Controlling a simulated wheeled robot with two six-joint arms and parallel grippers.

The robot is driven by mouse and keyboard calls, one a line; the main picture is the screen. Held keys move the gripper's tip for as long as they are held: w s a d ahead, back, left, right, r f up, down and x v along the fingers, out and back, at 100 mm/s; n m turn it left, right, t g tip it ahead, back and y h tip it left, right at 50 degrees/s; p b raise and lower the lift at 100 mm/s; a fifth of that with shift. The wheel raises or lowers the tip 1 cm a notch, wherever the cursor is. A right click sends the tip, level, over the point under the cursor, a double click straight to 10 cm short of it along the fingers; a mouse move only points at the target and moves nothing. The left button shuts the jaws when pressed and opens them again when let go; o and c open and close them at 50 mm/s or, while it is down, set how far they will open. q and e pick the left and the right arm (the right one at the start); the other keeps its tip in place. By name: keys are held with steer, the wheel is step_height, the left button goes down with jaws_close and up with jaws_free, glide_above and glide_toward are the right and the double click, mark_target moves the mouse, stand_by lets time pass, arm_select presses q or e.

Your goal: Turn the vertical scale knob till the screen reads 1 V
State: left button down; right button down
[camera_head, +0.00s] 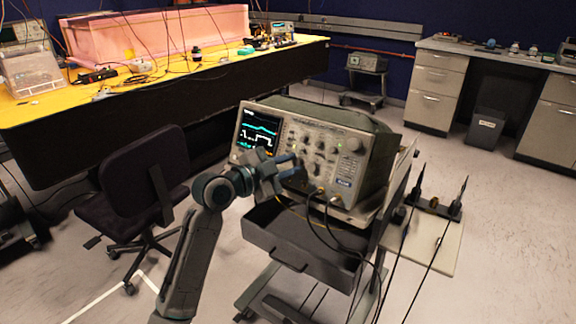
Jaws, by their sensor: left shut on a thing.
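The oscilloscope (353,157) stands on a cart in the middle of the view, its front facing me and slightly left. Its screen (262,125) is lit with traces, and its readout is too small to read. Several knobs cover the panel to the right of the screen. My left gripper (291,168) is at the lower left of this panel, shut on a knob there. The gripper hides that knob, and I cannot tell its label. My right gripper is not in view.
Cables hang from the oscilloscope's front over the cart's dark drawer (300,245). An office chair (135,185) stands left of my arm. Two upright probes stand on a pale board (432,240) at the right. A yellow-topped bench (160,85) is behind.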

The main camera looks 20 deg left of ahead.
arm_select(q)
steer(key=c, duration=1.6)
jaws_free()
steer(key=shift+o, duration=0.2)
